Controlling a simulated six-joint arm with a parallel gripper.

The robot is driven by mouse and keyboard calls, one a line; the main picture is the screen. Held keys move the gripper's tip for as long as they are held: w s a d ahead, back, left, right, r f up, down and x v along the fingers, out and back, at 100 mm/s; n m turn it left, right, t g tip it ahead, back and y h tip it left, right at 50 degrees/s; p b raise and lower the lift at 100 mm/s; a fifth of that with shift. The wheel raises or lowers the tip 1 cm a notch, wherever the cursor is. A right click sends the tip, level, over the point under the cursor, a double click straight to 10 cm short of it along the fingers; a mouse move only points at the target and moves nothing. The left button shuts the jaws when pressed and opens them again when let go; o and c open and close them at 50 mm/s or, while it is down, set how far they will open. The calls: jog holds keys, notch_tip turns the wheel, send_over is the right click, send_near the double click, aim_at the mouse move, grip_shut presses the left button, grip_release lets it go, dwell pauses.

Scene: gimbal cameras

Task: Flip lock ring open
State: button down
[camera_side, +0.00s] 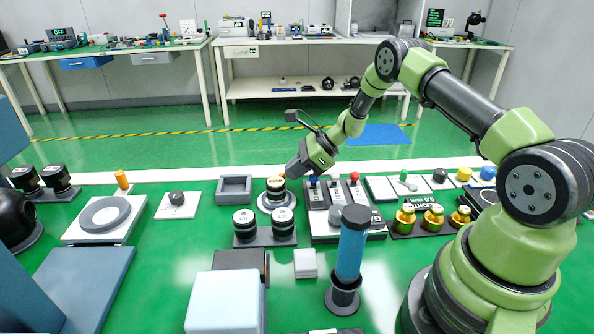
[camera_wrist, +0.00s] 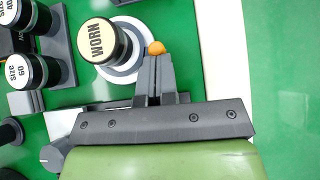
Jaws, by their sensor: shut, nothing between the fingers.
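A dark cylinder with a cream cap marked WORN (camera_wrist: 97,40) stands in a round pale seat in the wrist view. In the side view the cylinder (camera_side: 276,188) stands upright in that seat. The lock ring (camera_wrist: 127,72) appears to be the pale ring around the cylinder's base. A small orange knob (camera_wrist: 156,48) shows at the ring's right side, just past my fingertips. My gripper (camera_wrist: 157,62) is shut and empty, its tips at or very near the knob. I cannot tell whether they touch. In the side view my gripper (camera_side: 289,174) is just above and right of the cylinder.
Two dark cylinders with white caps, marked SIZE, stand in a rack (camera_side: 264,238) in front of the seat. An empty grey tray (camera_side: 234,189) is to its left. A panel with blue and red knobs (camera_side: 336,196) is close on the right. A blue column (camera_side: 351,250) stands nearer the camera.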

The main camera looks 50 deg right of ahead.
jog(key=shift+w+n, duration=0.3)
jog(key=shift+w+a, duration=0.3)
jog(key=shift+w, duration=0.4)
jog(key=shift+w+a, duration=0.25)
jog(key=shift+w, duration=0.4)
jog(key=shift+s, duration=0.1)
jog(key=shift+s+a, duration=0.15)
jog(key=shift+s, duration=0.55)
jog(key=s+d+r, duration=0.2)
jog(key=d+r, duration=0.4)
jog(key=d, duration=0.1)
jog(key=shift+r, duration=0.4)
jog(key=shift+s, duration=0.1)
